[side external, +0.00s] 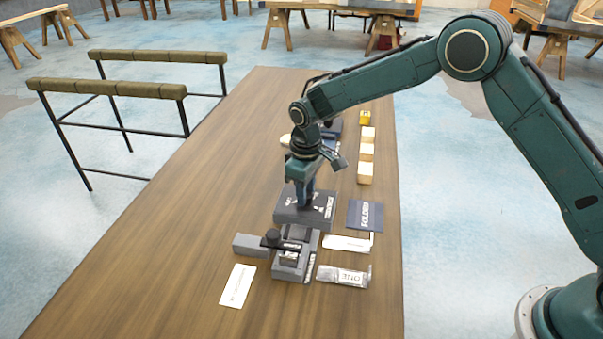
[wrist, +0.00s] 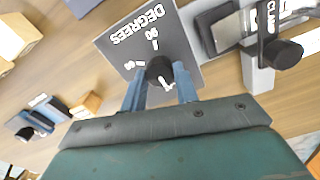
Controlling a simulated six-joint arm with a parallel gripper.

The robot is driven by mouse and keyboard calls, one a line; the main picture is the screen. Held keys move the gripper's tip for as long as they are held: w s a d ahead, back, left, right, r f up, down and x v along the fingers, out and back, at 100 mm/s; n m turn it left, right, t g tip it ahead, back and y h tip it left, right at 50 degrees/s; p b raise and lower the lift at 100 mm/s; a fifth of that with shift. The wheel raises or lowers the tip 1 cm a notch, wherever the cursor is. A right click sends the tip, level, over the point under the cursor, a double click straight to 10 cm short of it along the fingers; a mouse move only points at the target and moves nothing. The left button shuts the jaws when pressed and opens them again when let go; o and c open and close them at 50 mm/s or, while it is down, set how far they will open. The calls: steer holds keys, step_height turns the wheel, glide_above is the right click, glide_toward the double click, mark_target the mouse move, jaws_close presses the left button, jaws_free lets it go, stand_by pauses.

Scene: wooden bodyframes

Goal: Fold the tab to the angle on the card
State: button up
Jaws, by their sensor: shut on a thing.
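A grey dial box marked DEGREES (side external: 290,216) sits mid-table; its top also shows in the wrist view (wrist: 117,48), with 90 and another small mark I cannot read. My gripper (side external: 305,204) points down over it. In the wrist view its two blue fingers (wrist: 160,76) are shut on the black knob (wrist: 157,66), whose white pointer shows between them. Nearer the camera is a dark clamp fixture (side external: 290,262), marked CLAMP in the wrist view (wrist: 268,20), with a black knob. A white card (side external: 237,286) lies at the front left; its print is too small to read. I cannot make out the tab.
A blue FOLDER card (side external: 365,215), a white card (side external: 347,243) and a labelled clear packet (side external: 343,276) lie right of the fixtures. A grey block (side external: 251,245) is on the left. Wooden blocks (side external: 366,152) stand farther back. The table's left side (side external: 180,220) is clear.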

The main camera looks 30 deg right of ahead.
steer(key=shift+m, duration=0.5)
steer(key=m, duration=0.5)
steer(key=shift+m, duration=0.3)
steer(key=m, duration=0.6)
steer(key=shift+w, duration=0.1)
steer(key=o, duration=1)
steer(key=shift+r, duration=6.95)
